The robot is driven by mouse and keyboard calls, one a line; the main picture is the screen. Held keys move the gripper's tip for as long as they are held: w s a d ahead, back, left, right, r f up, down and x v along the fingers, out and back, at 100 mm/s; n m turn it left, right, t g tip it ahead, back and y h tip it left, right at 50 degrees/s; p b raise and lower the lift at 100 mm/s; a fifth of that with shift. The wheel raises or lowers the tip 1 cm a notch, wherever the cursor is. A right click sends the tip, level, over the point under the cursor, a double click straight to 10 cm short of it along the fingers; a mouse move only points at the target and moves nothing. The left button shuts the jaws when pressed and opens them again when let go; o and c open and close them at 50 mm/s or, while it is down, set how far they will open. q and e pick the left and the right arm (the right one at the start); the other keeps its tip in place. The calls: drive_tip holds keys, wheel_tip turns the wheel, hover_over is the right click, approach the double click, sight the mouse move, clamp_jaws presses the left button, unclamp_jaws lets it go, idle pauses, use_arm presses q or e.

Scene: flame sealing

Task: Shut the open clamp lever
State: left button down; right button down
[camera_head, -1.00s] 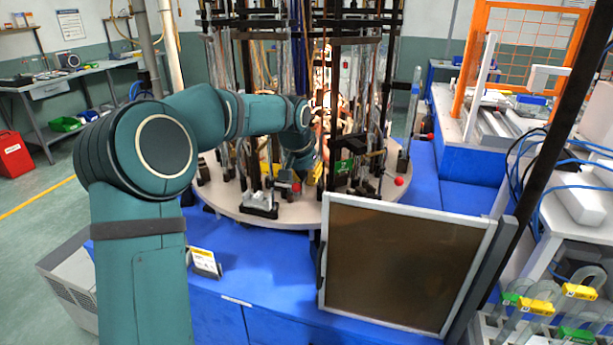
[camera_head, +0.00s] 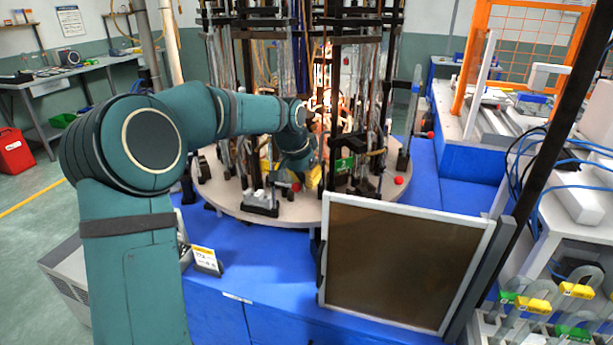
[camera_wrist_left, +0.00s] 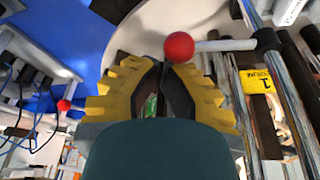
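In the left wrist view, a clamp lever with a red ball knob (camera_wrist_left: 179,46) and a pale metal rod sticks out leftward from its dark clamp body (camera_wrist_left: 265,42). My left gripper (camera_wrist_left: 163,66) has yellow ribbed fingers with black pads that come together at the tips; nothing shows gripped between them. The red knob is right at the fingertips, touching or very close; I cannot tell which. In the head view, the left gripper's yellow finger (camera_head: 314,178) is mostly hidden behind my wrist, with a red knob (camera_head: 296,187) just beside it. My right gripper is not in view.
The clamps stand on a round pale turntable (camera_head: 232,205) on a blue base. Another red knob (camera_head: 399,180) is at its right. Black uprights and hanging tubes crowd the turntable. A dark framed panel (camera_head: 405,262) stands in front, and a small label stand (camera_head: 206,260) is at front left.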

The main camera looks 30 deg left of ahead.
use_arm(q)
drive_tip(key=s+a+m+g+h+p, duration=0.3)
drive_tip(key=s+m+p, duration=0.2)
drive_tip(key=s+m, duration=0.5)
drive_tip(key=shift+s+a+m+g, duration=0.2)
drive_tip(key=shift+s+m+g, duration=0.1)
drive_tip(key=shift+m, duration=2.2)
